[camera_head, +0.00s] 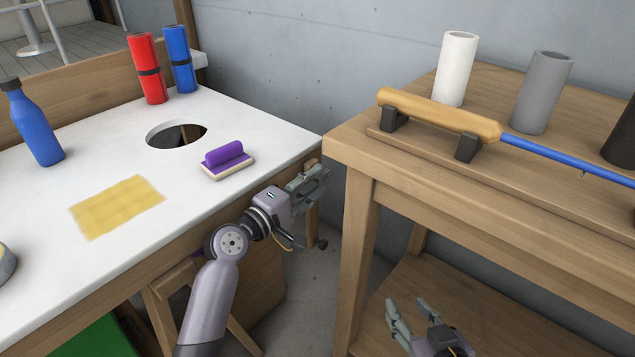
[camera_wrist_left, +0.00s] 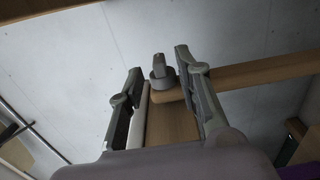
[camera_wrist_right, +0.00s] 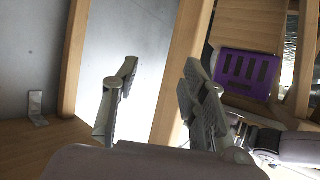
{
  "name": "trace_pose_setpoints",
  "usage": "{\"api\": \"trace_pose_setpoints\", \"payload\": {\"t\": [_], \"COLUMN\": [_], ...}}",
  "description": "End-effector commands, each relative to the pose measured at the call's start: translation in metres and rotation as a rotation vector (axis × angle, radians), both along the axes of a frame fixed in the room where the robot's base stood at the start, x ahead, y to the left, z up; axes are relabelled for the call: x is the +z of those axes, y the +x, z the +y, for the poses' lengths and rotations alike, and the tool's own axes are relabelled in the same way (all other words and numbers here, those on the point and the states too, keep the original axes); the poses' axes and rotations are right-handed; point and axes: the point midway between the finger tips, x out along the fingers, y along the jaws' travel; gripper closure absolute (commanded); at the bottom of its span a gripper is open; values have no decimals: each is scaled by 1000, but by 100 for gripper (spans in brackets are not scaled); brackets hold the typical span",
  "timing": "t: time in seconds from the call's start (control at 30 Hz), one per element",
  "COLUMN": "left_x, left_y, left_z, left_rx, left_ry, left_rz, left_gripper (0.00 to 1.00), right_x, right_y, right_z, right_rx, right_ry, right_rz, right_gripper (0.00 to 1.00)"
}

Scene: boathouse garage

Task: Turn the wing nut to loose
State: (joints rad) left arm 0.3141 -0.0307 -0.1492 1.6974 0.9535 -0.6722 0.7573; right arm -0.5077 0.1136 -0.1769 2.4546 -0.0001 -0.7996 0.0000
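A grey wing nut (camera_wrist_left: 158,74) with a round base and an upright tab shows in the left wrist view, at the end of a wooden bar (camera_wrist_left: 245,74). My left gripper (camera_wrist_left: 158,66) is open, with one finger on either side of the nut in that view. I cannot tell whether either finger touches it. In the head view my left gripper (camera_head: 312,181) is by the white table's right end, in the gap between the tables; the nut cannot be made out there. My right gripper (camera_head: 408,316) is open and empty, low by the right table's lower shelf; its fingers also show in the right wrist view (camera_wrist_right: 160,72).
A blue-shafted tool (camera_head: 440,112) and cylinders stand on the wooden table (camera_head: 420,165). A purple slotted item (camera_wrist_right: 246,76) shows in the right wrist view.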

Motion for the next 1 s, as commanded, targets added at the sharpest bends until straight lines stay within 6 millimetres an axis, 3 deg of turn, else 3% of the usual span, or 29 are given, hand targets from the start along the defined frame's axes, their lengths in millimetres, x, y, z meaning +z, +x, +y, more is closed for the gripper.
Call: {"api": "trace_pose_setpoints", "payload": {"t": [0.2,0.5,1.0], "left_x": [-1,0,3], "left_y": [14,15,16], "left_z": [-11,-12,-12], "left_rx": [0,0,2], "left_ry": [1,1,-2], "left_rz": [0,0,-5], "left_gripper": [68,68,100], "right_x": [15,17,17], "right_y": [9,10,10], "right_z": [5,5,5], "right_rx": [6,7,7], "right_ry": [21,24,24], "right_rz": [-89,-100,-99], "right_gripper": [60,60,60]}}
